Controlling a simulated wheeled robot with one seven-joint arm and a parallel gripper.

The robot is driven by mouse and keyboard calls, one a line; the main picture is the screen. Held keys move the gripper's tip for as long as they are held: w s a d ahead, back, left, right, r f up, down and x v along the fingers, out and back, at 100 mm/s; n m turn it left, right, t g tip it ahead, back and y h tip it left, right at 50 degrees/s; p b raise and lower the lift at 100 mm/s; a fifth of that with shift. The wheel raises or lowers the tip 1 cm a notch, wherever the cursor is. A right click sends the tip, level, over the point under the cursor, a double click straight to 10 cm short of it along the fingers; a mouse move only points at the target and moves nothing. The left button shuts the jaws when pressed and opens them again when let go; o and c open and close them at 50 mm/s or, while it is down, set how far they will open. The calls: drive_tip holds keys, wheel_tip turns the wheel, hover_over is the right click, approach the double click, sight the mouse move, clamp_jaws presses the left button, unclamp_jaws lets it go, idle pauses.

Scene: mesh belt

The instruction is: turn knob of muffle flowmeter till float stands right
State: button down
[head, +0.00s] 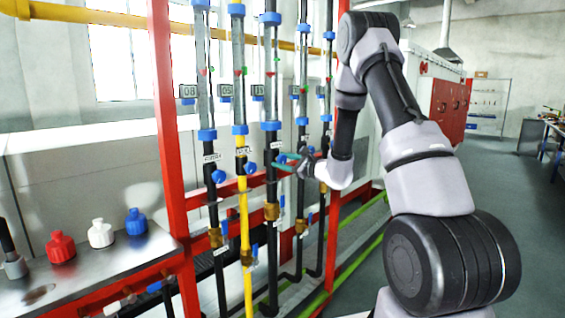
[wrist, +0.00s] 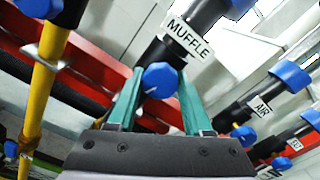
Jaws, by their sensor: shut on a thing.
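In the wrist view, the blue knob (wrist: 160,79) of the muffle flowmeter sits between the two teal fingers of my gripper (wrist: 158,92), which is shut on it. The white MUFFLE label (wrist: 187,38) is on the black pipe just above it. In the head view, my gripper (head: 288,163) is at the black pipe right of the yellow one, and the knob is hard to make out there. The muffle flowmeter's clear tube (head: 270,50) stands above with a small display (head: 258,92). Small red and green marks show by the tube; the float's exact height is too small to tell.
A yellow pipe (head: 244,205) with its own blue knob stands close on the left. More flowmeters (head: 302,80) stand close on the right. A red frame post (head: 168,120) is at left, beside a metal bench (head: 100,275) with red, white and blue bottles.

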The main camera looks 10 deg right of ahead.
drive_tip(key=shift+n, duration=2.1)
drive_tip(key=shift+c, duration=1.6)
unclamp_jaws()
drive_tip(key=shift+d, duration=0.1)
drive_tip(key=v, duration=1)
drive_tip(key=shift+s+d, duration=0.2)
drive_tip(key=shift+s, duration=0.15)
